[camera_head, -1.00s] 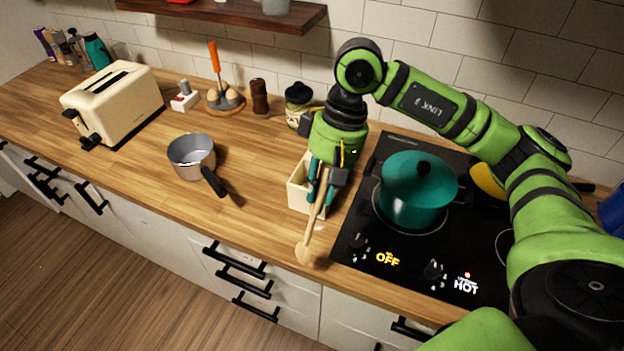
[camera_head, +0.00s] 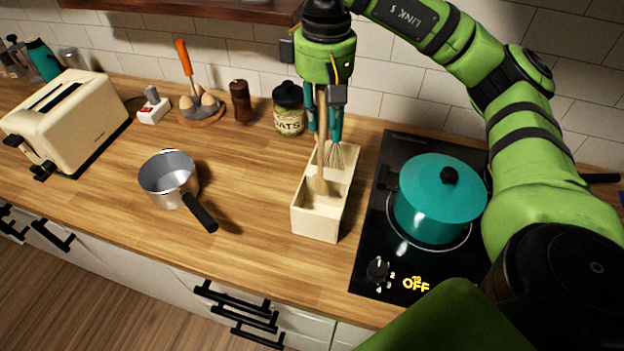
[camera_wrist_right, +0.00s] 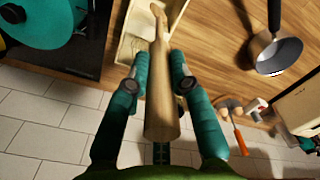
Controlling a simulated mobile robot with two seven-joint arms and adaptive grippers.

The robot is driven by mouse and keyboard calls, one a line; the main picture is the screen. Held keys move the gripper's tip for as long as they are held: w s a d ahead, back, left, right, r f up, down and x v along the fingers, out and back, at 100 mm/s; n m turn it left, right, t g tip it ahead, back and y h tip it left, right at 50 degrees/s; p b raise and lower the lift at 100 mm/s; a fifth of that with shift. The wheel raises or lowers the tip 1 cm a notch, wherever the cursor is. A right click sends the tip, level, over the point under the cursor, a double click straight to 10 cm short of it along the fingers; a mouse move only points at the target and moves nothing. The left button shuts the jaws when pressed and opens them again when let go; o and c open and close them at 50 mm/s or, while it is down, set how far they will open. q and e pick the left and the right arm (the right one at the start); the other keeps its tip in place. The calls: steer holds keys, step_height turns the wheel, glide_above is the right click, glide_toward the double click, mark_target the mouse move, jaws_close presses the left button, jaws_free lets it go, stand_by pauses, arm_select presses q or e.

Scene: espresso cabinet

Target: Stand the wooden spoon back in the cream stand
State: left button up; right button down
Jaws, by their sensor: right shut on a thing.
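My right gripper (camera_head: 322,130) is shut on the wooden spoon (camera_head: 321,172) by its handle. The spoon hangs nearly upright, bowl end down, over the opening of the cream stand (camera_head: 317,223). I cannot tell whether its tip is inside the stand or just above it. In the right wrist view the handle (camera_wrist_right: 163,95) lies between the teal fingers (camera_wrist_right: 158,82), with part of the stand (camera_wrist_right: 134,38) beyond. The stand is upright on the counter, open on top. My left gripper is not in view.
A whisk (camera_head: 338,157) stands at the back of the stand. A teal pot (camera_head: 435,205) sits on the hob to the right. An oats jar (camera_head: 289,112) stands behind.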

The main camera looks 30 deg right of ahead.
mark_target(323, 144)
steer(key=f, duration=0.7)
steer(key=shift+s+f, duration=0.4)
steer(key=shift+f+p, duration=0.3)
steer(key=shift+f, duration=0.05)
steer(key=shift+w+f, duration=0.1)
steer(key=shift+f, duration=0.05)
steer(key=shift+f+b, duration=0.15)
steer(key=shift+b, duration=0.15)
steer(key=c, duration=1.1)
jaws_free()
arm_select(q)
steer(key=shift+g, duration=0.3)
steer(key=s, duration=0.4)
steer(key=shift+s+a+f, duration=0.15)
